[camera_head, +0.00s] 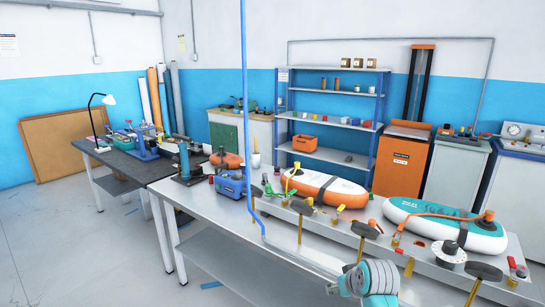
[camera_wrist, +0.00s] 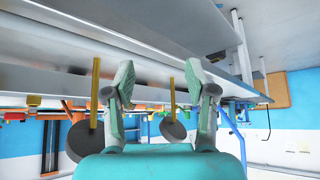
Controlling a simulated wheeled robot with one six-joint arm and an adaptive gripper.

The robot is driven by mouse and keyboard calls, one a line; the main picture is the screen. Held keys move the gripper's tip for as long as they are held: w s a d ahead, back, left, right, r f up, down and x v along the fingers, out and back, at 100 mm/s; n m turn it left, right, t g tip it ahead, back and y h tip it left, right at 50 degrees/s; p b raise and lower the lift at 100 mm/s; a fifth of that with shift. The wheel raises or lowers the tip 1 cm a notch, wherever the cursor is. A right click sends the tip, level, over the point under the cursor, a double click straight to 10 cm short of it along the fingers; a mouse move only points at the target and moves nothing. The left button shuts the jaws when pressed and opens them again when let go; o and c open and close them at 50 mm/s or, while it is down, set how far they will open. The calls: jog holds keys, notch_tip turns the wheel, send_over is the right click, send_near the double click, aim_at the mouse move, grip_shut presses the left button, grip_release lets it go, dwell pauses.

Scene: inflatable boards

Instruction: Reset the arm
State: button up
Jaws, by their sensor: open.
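My arm shows at the bottom edge of the head view, a grey and teal link beside the front of the long metal table (camera_head: 215,215). In the wrist view my gripper (camera_wrist: 159,85) is open, its two pale green fingertips wide apart with nothing between them. The wrist picture is upside down. The table's underside and edge show beyond the fingers there. Two dark round-headed mallets (camera_wrist: 173,131) show near the fingers; I cannot tell how far away they are. My fingertips cannot be made out in the head view.
On the table lie an orange-and-white board (camera_head: 335,188) and a teal-and-white board (camera_head: 440,222). Several mallets (camera_head: 365,229) stand along the front strip. A blue pipe (camera_head: 245,100) crosses the head view. A blue toolbox (camera_head: 231,184) sits at left. The left floor (camera_head: 75,240) is clear.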

jog(key=s+f+t, duration=0.2)
jog(key=s+f, duration=0.9)
jog(key=f, duration=0.2)
jog(key=s+f+m+t+h, duration=0.1)
jog(key=s+f, duration=0.2)
jog(key=s, duration=0.5)
jog(key=s+f+m+t, duration=0.1)
jog(key=s+f, duration=0.1)
jog(key=s, duration=0.6)
jog(key=s+r+t, duration=0.1)
jog(key=s+r, duration=0.4)
jog(key=s, duration=0.5)
jog(key=s+r+t, duration=0.1)
jog(key=s+r, duration=0.4)
jog(key=s, duration=0.5)
jog(key=s+a+r+t, duration=0.1)
jog(key=s+r, duration=0.5)
jog(key=s, duration=0.4)
jog(key=shift+s+t, duration=0.15)
jog(key=shift+t, duration=0.15)
